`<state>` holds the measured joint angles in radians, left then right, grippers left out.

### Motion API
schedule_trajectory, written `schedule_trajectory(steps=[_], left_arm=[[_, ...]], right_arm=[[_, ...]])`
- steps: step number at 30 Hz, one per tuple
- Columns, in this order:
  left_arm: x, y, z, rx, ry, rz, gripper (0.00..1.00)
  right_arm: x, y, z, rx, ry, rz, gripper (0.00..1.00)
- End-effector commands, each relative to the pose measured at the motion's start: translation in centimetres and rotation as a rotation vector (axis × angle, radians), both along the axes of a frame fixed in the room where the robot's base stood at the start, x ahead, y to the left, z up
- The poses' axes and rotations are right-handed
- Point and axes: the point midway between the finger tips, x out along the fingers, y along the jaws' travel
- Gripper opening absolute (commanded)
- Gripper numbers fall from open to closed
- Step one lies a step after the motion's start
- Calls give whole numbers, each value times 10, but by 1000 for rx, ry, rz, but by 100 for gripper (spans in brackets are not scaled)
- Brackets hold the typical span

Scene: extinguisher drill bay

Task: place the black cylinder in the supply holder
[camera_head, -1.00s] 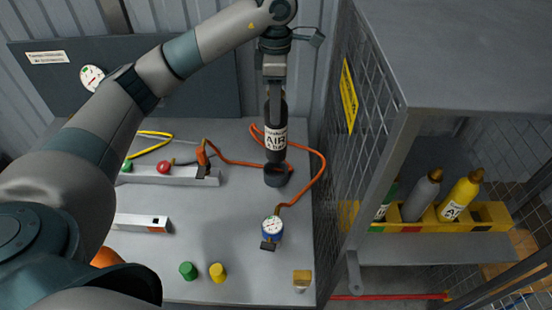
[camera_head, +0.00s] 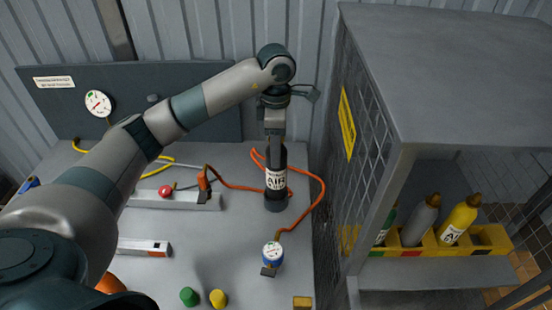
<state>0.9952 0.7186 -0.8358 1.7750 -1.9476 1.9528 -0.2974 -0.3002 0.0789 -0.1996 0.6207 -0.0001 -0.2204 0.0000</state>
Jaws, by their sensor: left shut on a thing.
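The black cylinder (camera_head: 272,160) has a white label reading AIR and stands upright on the grey bench. My left gripper (camera_head: 275,139) is shut on its upper part, from above. Its lower end is at a dark round holder (camera_head: 275,204) on the bench and seems to sit inside it. How deep it sits I cannot tell. I take this dark holder to be the supply holder. My right gripper is not in view.
An orange hose (camera_head: 322,190) curls beside the cylinder to a blue gauge (camera_head: 272,252). A meshed cabinet (camera_head: 405,130) stands close on the right, with a yellow rack (camera_head: 410,251) of several cylinders. Green (camera_head: 189,296) and yellow (camera_head: 218,298) caps stand at the front.

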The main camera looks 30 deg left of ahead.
Motion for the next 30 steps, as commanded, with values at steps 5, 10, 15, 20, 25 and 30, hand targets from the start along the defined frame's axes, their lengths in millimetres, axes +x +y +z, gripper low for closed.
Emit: schedule_trajectory(steps=[5, 10, 15, 20, 25, 30], left_arm=[[-1, 0, -13, 0, 1, 0, 0], [0, 0, -31, -1, 0, 0, 0], [0, 0, -38, 0, -2, 0, 0], [0, 0, -38, -1, -3, -1, 0], [0, 0, -41, 0, -2, 0, 0], [-1, 0, -42, 1, 0, -1, 64]], right_arm=[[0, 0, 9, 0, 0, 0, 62], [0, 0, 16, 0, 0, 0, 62], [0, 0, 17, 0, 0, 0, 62], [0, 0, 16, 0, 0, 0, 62], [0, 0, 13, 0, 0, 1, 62], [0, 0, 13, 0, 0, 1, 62]])
